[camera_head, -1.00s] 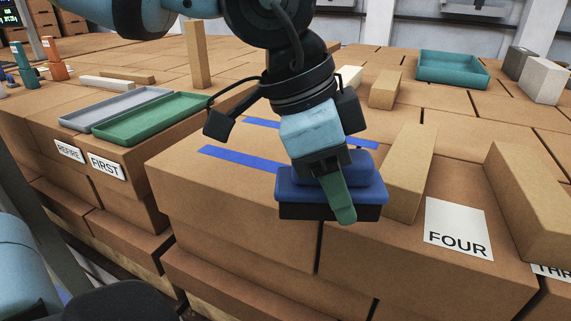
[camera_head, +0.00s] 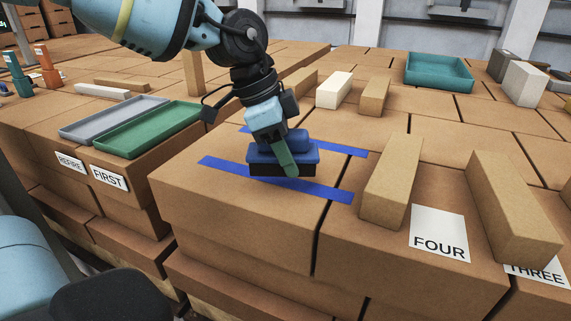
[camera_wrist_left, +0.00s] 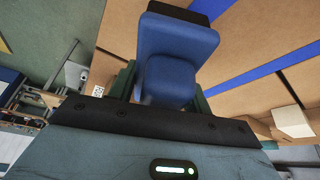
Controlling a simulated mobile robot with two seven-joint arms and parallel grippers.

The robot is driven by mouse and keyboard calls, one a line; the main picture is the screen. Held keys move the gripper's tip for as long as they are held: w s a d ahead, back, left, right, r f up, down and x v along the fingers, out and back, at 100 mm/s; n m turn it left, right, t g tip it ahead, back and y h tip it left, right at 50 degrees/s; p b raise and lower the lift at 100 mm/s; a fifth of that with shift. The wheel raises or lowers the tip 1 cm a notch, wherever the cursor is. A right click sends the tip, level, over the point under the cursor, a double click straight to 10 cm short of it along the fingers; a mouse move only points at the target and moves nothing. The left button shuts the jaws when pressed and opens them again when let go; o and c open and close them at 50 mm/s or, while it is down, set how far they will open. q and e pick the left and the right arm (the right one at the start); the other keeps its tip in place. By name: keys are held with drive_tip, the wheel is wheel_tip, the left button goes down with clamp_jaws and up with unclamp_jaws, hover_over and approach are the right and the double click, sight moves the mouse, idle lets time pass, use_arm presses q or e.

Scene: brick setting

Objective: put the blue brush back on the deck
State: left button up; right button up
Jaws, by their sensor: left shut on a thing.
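The blue brush (camera_head: 262,155) has a blue top with a raised grip and a dark underside. My left gripper (camera_head: 285,160) is shut on the brush's raised grip. In the left wrist view the brush (camera_wrist_left: 178,42) sits between the green fingers. The brush is between two blue tape strips, the front one (camera_head: 225,167) and the back one (camera_head: 345,150), on the brick-coloured deck (camera_head: 190,190). I cannot tell whether its underside touches the deck. My right gripper is not in view.
Tan bricks (camera_head: 390,180) and (camera_head: 510,205) stand to the right near a FOUR card (camera_head: 440,243). A green tray (camera_head: 150,140) and a grey tray (camera_head: 90,128) lie to the left. A teal tray (camera_head: 438,85) is at the back.

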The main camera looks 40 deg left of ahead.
use_arm(q)
drive_tip(key=shift+w+a+f, duration=0.1)
drive_tip(key=shift+a+f, duration=0.05)
drive_tip(key=shift+f, duration=0.75)
drive_tip(key=shift+w+a+f, duration=0.1)
drive_tip(key=shift+a+f, duration=0.05)
drive_tip(key=shift+f, duration=0.7)
drive_tip(key=shift+f, duration=0.1)
drive_tip(key=o, duration=0.6)
drive_tip(key=shift+f, duration=0.15)
drive_tip(key=o, duration=0.4)
drive_tip(key=shift+o, duration=0.2)
drive_tip(key=shift+a+r, duration=0.1)
drive_tip(key=shift+r, duration=0.45)
drive_tip(key=v, duration=1.1)
drive_tip(key=shift+s+r+p, duration=0.1)
drive_tip(key=shift+r+p, duration=0.1)
drive_tip(key=shift+p, duration=0.15)
